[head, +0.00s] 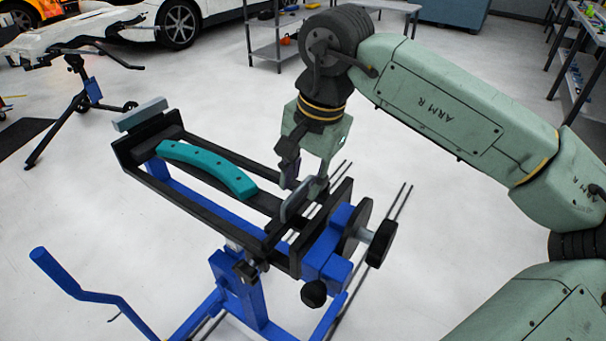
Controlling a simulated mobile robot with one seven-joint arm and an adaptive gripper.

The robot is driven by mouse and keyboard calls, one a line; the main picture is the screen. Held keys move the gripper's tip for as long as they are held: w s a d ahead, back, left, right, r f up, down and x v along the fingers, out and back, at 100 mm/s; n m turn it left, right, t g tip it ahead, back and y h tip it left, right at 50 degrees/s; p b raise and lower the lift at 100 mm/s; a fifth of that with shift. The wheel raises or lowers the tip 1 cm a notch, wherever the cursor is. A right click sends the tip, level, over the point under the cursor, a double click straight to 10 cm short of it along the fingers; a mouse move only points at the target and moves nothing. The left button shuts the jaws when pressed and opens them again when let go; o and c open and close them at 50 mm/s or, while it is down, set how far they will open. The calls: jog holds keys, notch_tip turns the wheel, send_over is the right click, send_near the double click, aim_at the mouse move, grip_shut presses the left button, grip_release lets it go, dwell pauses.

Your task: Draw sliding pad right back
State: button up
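A blue and black clamping stand holds a long black frame (188,176) with two rails. A grey upright pad (293,206) stands across the frame's near right end, beside the blue end block. Another grey pad (141,114) sits at the frame's far left end. A teal curved part (207,165) with small holes lies along the frame between the two pads. My gripper (304,184) points down at the near grey pad, its fingers apart around or just behind the pad's upper edge. Whether they touch the pad cannot be told.
A black hand wheel and knob (381,243) stick out right of the blue end block (332,243). A blue bent bar (70,276) reaches out at lower left. A second stand (93,90), a car and shelves are in the background.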

jog(key=shift+c, duration=0.6)
grip_shut()
